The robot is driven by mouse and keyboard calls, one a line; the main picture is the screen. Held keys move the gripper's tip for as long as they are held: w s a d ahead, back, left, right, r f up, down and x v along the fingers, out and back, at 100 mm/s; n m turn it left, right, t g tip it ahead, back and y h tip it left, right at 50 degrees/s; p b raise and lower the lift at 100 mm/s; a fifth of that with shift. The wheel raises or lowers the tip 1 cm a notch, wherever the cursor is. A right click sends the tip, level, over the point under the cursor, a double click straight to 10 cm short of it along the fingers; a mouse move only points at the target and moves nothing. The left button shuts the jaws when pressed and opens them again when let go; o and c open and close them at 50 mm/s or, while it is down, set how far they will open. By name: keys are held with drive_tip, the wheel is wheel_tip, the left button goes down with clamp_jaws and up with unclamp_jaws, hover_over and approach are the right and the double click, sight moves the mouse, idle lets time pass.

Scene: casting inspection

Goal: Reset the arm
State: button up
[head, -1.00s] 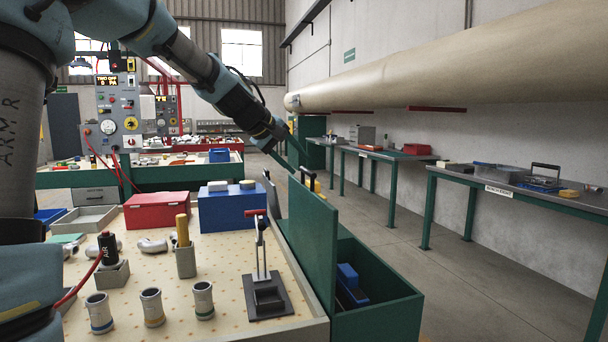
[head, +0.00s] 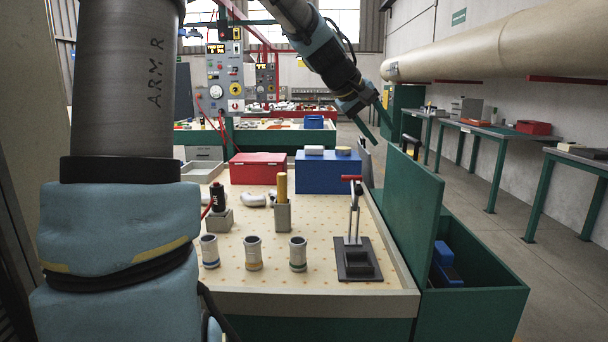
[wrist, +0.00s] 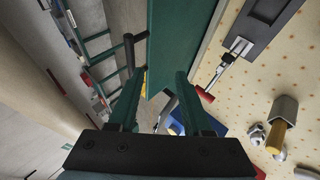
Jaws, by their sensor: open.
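My gripper (head: 374,122) is open and empty, raised in the air above the far right part of the work table (head: 320,304). In the wrist view, its two green fingers (wrist: 156,100) stand apart with nothing between them. Beyond the fingers, the wrist view shows the raised green lid (wrist: 178,40) of the bin and a toggle clamp (wrist: 240,48) on the table. In the head view the green bin (head: 480,300) stands at the table's right side with its lid upright, and a blue object (head: 446,264) lies inside.
On the table stand the toggle clamp (head: 356,255), several metal sleeves (head: 253,253), a grey holder (head: 282,216) with a yellow cylinder, a red box (head: 258,168) and a blue box (head: 328,172). Side benches (head: 490,130) line the right wall. The aisle floor is clear.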

drive_tip(key=s+a+f+y+p, duration=0.2)
drive_tip(key=s+a+f+y, duration=0.2)
drive_tip(key=a+f, duration=0.85)
drive_tip(key=s+a+f+m+g+y+p, duration=0.1)
drive_tip(key=s+a+f+y, duration=0.1)
drive_tip(key=s+a, duration=0.4)
drive_tip(key=s+a+f+g+y, duration=0.1)
drive_tip(key=s+a+f, duration=0.4)
drive_tip(key=a, duration=0.6)
drive_tip(key=shift+s+f+m+y+p, duration=0.2)
drive_tip(key=shift+s+m+y+p, duration=0.2)
drive_tip(key=shift+s, duration=0.8)
drive_tip(key=shift+d, duration=0.1)
